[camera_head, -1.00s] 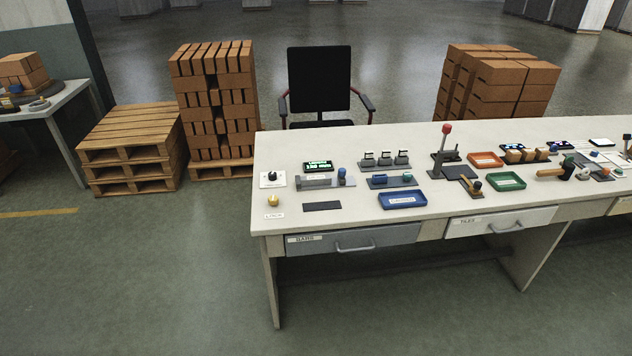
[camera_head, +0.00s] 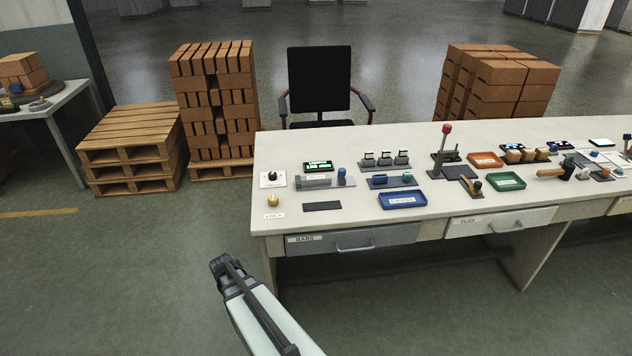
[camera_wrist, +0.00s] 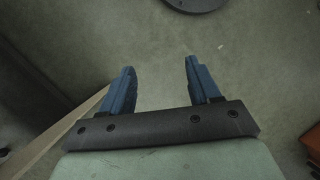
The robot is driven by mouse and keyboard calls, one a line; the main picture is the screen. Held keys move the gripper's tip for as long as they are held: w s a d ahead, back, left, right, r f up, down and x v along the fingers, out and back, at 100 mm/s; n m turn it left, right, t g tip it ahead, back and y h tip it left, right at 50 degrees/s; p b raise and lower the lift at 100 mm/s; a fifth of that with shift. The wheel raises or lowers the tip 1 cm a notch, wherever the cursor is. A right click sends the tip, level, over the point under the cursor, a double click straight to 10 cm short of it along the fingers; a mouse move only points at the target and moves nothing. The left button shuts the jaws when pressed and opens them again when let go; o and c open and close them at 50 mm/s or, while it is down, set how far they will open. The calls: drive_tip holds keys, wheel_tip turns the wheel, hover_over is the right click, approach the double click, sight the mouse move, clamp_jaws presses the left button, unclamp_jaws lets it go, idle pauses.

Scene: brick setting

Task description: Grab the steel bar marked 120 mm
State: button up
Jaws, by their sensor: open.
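No bar with a readable 120 mm mark shows in either view. A shut grey drawer (camera_head: 352,240) with a label that looks like BARS is in the front left of the workbench (camera_head: 300,222); its inside is hidden. My gripper (camera_head: 222,262) has come up in front of the bench, left of and lower than that drawer, touching nothing. In the wrist view my gripper (camera_wrist: 158,70) has its two blue fingers apart, with only bare floor between them.
A grey measuring fixture (camera_head: 325,181) and a green-lit display (camera_head: 318,166) stand on the bench's left part. A blue tray (camera_head: 402,200) lies near the front edge. A second shut drawer (camera_head: 500,221) is to the right.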

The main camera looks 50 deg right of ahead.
drive_tip(key=w+d+r, duration=0.4)
drive_tip(key=d+r, duration=0.5)
wheel_tip(320, 180, up, 24)
drive_tip(key=r+n+t+h, duration=0.1)
drive_tip(key=n+t+h, duration=0.1)
drive_tip(key=n+h, duration=0.3)
hover_over(315, 177)
drive_tip(key=w+a, duration=0.4)
drive_tip(key=n+y, duration=0.1)
drive_tip(key=x, duration=1.4)
drive_tip(key=shift+s+a+f, duration=0.15)
drive_tip(key=shift+a+f, duration=0.05)
drive_tip(key=shift+c, duration=0.2)
clamp_jaws()
